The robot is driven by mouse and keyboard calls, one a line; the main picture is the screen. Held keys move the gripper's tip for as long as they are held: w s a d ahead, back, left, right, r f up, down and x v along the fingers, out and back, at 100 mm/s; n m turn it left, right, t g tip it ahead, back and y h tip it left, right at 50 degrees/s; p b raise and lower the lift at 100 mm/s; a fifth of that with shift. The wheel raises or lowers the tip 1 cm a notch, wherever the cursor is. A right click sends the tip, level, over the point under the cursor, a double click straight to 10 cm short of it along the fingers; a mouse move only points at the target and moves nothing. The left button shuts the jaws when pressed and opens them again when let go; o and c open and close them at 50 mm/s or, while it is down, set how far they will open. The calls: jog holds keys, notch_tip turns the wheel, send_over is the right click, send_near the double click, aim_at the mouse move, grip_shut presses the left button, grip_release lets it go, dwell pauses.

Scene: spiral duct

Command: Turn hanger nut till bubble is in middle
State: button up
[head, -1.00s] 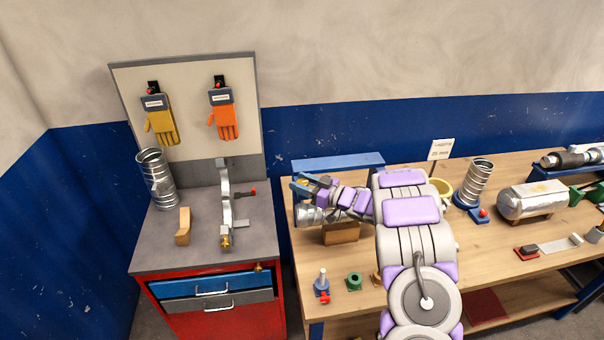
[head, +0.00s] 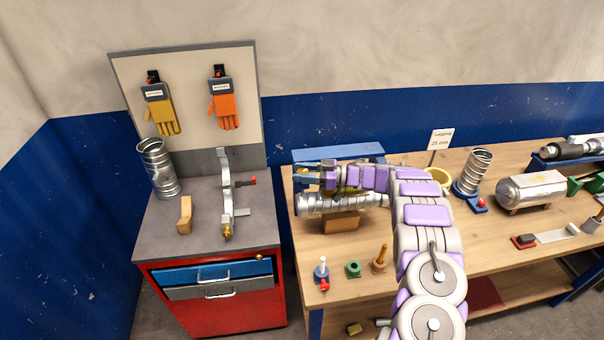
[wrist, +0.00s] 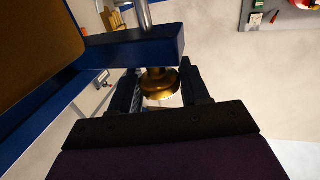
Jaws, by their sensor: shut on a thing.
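The hanger nut (wrist: 160,84) is a brass, flanged piece under a blue bar (wrist: 140,46) in the wrist view, with a metal rod (wrist: 144,14) rising above the bar. My gripper (wrist: 159,80) has a dark finger on each side of the nut and is shut on it. In the head view my gripper (head: 306,180) is at the left end of the blue hanger frame (head: 340,152), just above the silver spiral duct (head: 345,201). The nut is hidden there. I cannot make out a level or its bubble in either view.
The duct lies over a wooden block (head: 341,222) on the workbench. A red-based peg (head: 321,272), a green ring (head: 353,268) and a wooden peg (head: 380,259) stand in front. A red cabinet (head: 216,300) stands left, across a narrow gap.

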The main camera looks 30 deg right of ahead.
aim_at(304, 171)
jog(key=shift+d, duration=0.1)
dwell(0.4)
jog(key=o, duration=0.7)
jog(key=shift+o, duration=1.4)
jog(key=shift+d, duration=0.2)
jog(key=shift+a, duration=0.1)
jog(key=shift+r, duration=0.2)
notch_tip(304, 171, up, 3)
jog(key=shift+s+r, duration=0.1)
jog(key=shift+s, duration=0.05)
jog(key=s+a+r+b, duration=0.1)
jog(key=s+a, duration=0.3)
jog(key=s, duration=1.1)
jog(key=shift+a, duration=0.15)
jog(key=shift+r, duration=0.1)
